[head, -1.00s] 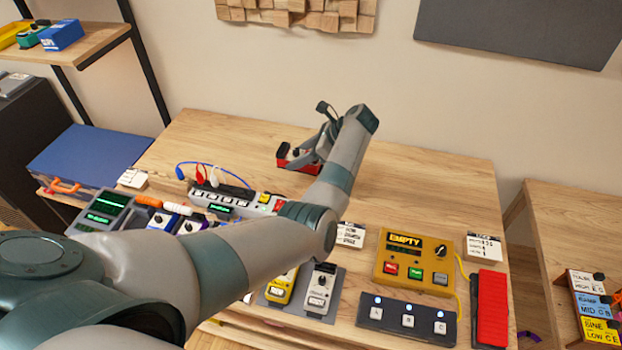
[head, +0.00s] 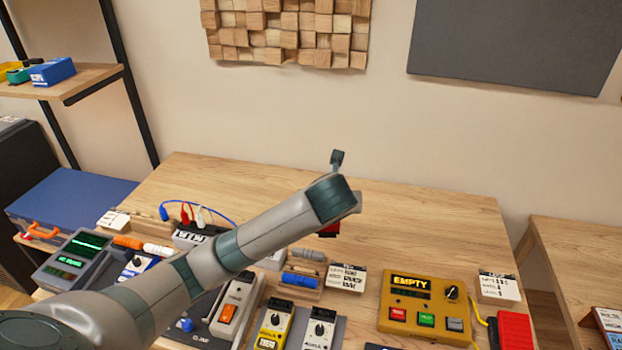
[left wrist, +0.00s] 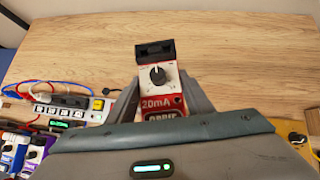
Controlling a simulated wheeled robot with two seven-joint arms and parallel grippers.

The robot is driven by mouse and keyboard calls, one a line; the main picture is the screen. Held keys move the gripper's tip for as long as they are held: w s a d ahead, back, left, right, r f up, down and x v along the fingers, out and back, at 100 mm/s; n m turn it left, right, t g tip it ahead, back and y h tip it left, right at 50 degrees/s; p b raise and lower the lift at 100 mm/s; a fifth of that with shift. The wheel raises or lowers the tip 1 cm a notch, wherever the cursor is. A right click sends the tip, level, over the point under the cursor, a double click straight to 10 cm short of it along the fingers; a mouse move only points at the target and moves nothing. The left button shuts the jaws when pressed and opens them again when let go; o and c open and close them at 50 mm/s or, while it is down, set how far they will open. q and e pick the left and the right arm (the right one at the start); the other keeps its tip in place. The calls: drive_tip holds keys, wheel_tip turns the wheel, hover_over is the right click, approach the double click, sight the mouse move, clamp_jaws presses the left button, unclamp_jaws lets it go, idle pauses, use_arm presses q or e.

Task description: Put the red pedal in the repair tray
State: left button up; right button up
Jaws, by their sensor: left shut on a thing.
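The red pedal (left wrist: 160,102), with a white top plate and a black knob, is held between the fingers of my left gripper (left wrist: 158,92) in the left wrist view. It reads "20mA". In the head view only a small red part of the pedal (head: 329,230) shows below my left wrist, above the wooden table; the arm hides the rest and the gripper's fingers. My right gripper is in neither view. I cannot pick out a repair tray for sure.
The wooden table (head: 440,215) is clear at the back. Along its front stand a yellow "EMPTY" box (head: 420,305), a yellow pedal (head: 273,325), a power strip (left wrist: 62,112) with cables and a grey meter (head: 75,258). A blue case (head: 70,203) lies left; a shelf (head: 85,82) is above.

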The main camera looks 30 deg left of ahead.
use_arm(q)
drive_tip(key=s+d+f+m+h+b, duration=0.1)
drive_tip(key=s+d+f+m+h, duration=0.1)
drive_tip(key=s, duration=0.4)
drive_tip(key=s+d+f+m+t+h+b, duration=0.1)
drive_tip(key=s+d+f+m+h, duration=0.1)
drive_tip(key=s, duration=0.5)
wheel_tip(320, 180, down, 4)
drive_tip(key=shift+d+r+m, duration=0.1)
drive_tip(key=shift+d+m, duration=0.4)
drive_tip(key=shift+d, duration=0.65)
drive_tip(key=shift+w, duration=0.1)
